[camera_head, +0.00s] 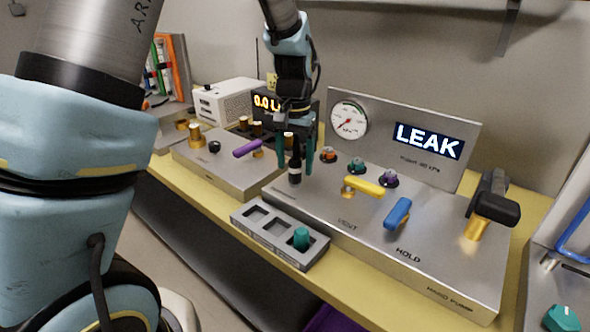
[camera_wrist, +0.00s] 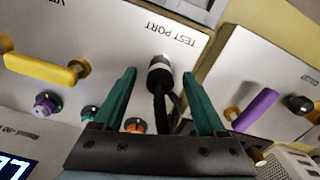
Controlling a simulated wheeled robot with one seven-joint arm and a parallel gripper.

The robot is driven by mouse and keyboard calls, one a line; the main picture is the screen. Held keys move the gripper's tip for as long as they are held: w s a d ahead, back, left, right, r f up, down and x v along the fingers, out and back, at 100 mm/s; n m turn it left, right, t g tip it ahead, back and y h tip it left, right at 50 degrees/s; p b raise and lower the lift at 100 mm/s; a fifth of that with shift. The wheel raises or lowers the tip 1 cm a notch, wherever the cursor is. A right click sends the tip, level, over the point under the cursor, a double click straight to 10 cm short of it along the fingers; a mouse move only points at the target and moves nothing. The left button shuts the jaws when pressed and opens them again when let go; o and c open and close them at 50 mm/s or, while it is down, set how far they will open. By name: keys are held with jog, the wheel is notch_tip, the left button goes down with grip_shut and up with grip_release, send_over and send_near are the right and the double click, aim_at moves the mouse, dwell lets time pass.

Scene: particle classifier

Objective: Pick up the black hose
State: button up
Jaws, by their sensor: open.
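The black hose (camera_wrist: 159,98) shows in the wrist view, with a ribbed dark end fitting (camera_wrist: 159,76) at the TEST PORT label on the metal panel (camera_wrist: 110,35). My gripper (camera_wrist: 159,74) is open, with one teal finger on each side of the hose end and visible gaps between. In the head view, the black hose end (camera_head: 295,170) stands upright on the left part of the pump panel (camera_head: 340,228). My gripper (camera_head: 295,160) points down over it. The rest of the hose is mostly hidden by the gripper.
A gauge (camera_head: 348,121) and a LEAK display (camera_head: 428,140) stand behind. Yellow (camera_head: 364,187) and blue (camera_head: 398,212) handles lie to the right. A grey tray (camera_head: 270,247) with a teal knob (camera_head: 301,238) is in front. A purple handle (camera_head: 247,148) is on the left unit.

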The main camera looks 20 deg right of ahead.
aim_at(295, 159)
grip_shut()
dwell(0.4)
notch_tip(295, 159, up, 10)
jog(key=shift+r+b, duration=0.1)
jog(key=shift+b, duration=0.6)
